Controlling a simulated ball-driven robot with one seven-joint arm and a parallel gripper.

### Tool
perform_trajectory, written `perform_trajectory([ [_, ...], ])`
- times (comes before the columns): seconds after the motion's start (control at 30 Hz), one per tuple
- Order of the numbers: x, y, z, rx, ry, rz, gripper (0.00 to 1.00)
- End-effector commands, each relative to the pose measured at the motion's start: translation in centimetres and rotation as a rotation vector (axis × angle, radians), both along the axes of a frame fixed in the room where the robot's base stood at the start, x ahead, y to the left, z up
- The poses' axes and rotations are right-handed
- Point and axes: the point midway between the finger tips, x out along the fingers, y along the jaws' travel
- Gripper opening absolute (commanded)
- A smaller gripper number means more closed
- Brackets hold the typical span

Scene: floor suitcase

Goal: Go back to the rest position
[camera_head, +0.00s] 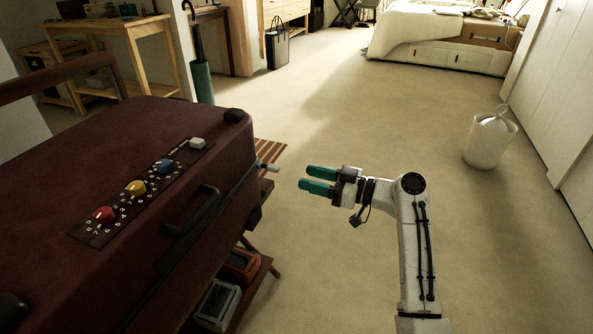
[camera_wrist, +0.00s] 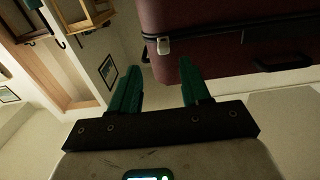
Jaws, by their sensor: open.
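My gripper (camera_head: 318,179) is open, with two green fingers pointing left, and nothing shows between them. It hangs in the air to the right of a dark red suitcase (camera_head: 130,140), clear of it in the head view. In the wrist view the open fingers (camera_wrist: 155,88) point toward the suitcase (camera_wrist: 225,35), which fills the upper right with a latch and a dark handle. The suitcase's top carries a panel with a red knob (camera_head: 104,214), a yellow knob (camera_head: 136,187), a blue knob (camera_head: 164,165) and a white button (camera_head: 197,143).
The suitcase rests on a wooden rack (camera_head: 254,290) with items on a lower shelf. A white bin (camera_head: 489,140) stands at the right by the white cupboard doors (camera_head: 560,90). A bed (camera_head: 440,45) and a bag (camera_head: 277,48) stand at the back. The middle floor is clear.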

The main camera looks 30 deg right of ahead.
Motion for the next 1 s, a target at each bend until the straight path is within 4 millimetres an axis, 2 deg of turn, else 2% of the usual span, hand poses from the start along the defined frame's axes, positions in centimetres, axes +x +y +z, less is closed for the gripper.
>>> perform_trajectory([
  [0.2,-1.0,-0.7,-0.1,-0.001,0.001,0.0,0.47],
  [0.77,-1.0,-0.6,-0.1,-0.001,0.003,0.001,0.47],
  [0.87,-1.9,0.7,-2.3,-0.014,0.076,0.016,0.47],
  [0.97,-4.0,3.0,-6.3,-0.043,0.229,0.032,0.47],
  [1.0,-5.3,4.1,-8.3,-0.06,0.311,0.036,0.47],
])
